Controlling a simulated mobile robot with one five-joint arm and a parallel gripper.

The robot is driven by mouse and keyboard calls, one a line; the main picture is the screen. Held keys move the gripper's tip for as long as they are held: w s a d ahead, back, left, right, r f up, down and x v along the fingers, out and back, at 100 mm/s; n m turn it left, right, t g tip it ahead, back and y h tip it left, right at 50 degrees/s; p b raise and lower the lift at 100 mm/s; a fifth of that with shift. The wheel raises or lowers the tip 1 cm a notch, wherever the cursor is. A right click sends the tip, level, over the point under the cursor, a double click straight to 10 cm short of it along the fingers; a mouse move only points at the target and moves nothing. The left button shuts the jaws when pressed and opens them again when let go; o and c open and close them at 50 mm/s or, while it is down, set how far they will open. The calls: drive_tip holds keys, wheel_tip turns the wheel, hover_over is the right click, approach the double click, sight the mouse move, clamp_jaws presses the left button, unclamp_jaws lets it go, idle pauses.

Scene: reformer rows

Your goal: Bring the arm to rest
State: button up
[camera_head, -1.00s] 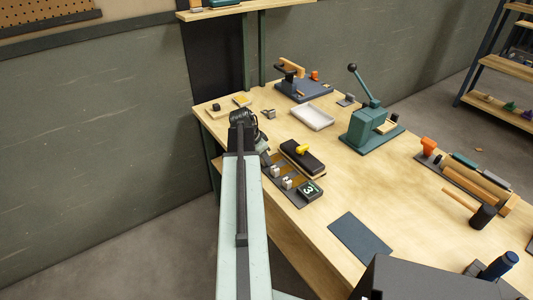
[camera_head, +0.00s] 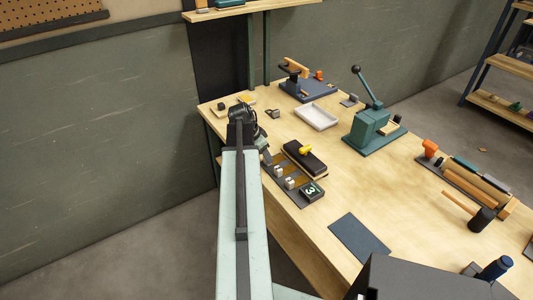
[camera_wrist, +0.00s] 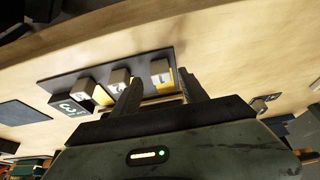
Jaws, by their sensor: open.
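Beyond the fingers lies a dark strip (camera_wrist: 60,83) on the wooden bench, bearing small pale blocks (camera_wrist: 118,77) and a black block marked 3 (camera_wrist: 70,104). In the head view my arm reaches forward over the bench's left edge, and its own dark end hides the fingertips. The dark strip with the blocks (camera_head: 289,182) and the black block marked 3 (camera_head: 312,191) lie just right of my arm there.
A dark mat (camera_head: 358,238) lies nearer. Bare wood (camera_head: 370,185) is open mid-bench.

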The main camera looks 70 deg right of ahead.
drive_tip(key=p+v, duration=0.2)
drive_tip(key=v, duration=0.2)
drive_tip(key=shift+r, duration=0.1)
